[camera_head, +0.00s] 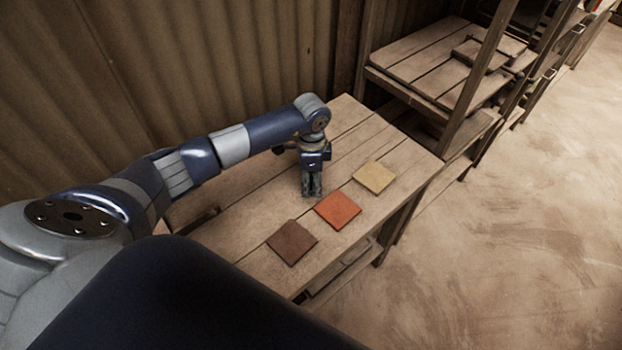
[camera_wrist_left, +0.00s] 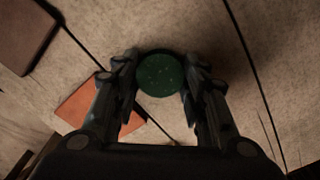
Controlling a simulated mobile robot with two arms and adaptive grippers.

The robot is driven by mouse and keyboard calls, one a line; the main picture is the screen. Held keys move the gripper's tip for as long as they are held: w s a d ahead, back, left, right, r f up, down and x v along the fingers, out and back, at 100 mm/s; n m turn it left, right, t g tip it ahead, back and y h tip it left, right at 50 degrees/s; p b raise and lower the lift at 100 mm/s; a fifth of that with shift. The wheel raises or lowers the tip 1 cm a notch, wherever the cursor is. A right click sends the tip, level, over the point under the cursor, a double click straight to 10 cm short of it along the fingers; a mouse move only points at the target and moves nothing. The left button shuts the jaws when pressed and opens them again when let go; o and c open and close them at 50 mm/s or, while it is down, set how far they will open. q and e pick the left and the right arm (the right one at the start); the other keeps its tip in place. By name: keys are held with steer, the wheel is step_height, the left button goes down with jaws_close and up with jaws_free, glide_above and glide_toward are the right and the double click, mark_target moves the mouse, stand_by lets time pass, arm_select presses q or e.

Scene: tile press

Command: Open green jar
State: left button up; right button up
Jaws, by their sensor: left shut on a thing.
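The green jar (camera_wrist_left: 160,75) shows in the left wrist view as a round, dark green top with small pale specks. It sits between the two fingers of my left gripper (camera_wrist_left: 160,82), which is shut on it. In the head view my left gripper (camera_head: 312,192) points down at the wooden table, just behind the orange tile. The jar cannot be made out there, as the fingers cover it. Whether the jar touches the table is hard to tell. My right gripper is not in view.
A brown tile (camera_head: 292,242), an orange tile (camera_head: 338,209) and a yellow tile (camera_head: 374,177) lie in a row along the front of the wooden table (camera_head: 228,240). A corrugated wall (camera_head: 200,60) stands behind. A wooden shelf unit (camera_head: 420,75) is at the right.

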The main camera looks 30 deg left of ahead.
mark_target(311, 184)
arm_select(q)
steer(key=o, duration=1.2)
steer(key=shift+f, duration=0.1)
steer(key=shift+r, duration=0.25)
step_height(311, 184, up, 12)
steer(key=shift+f+b, duration=0.1)
steer(key=shift+b, duration=0.6)
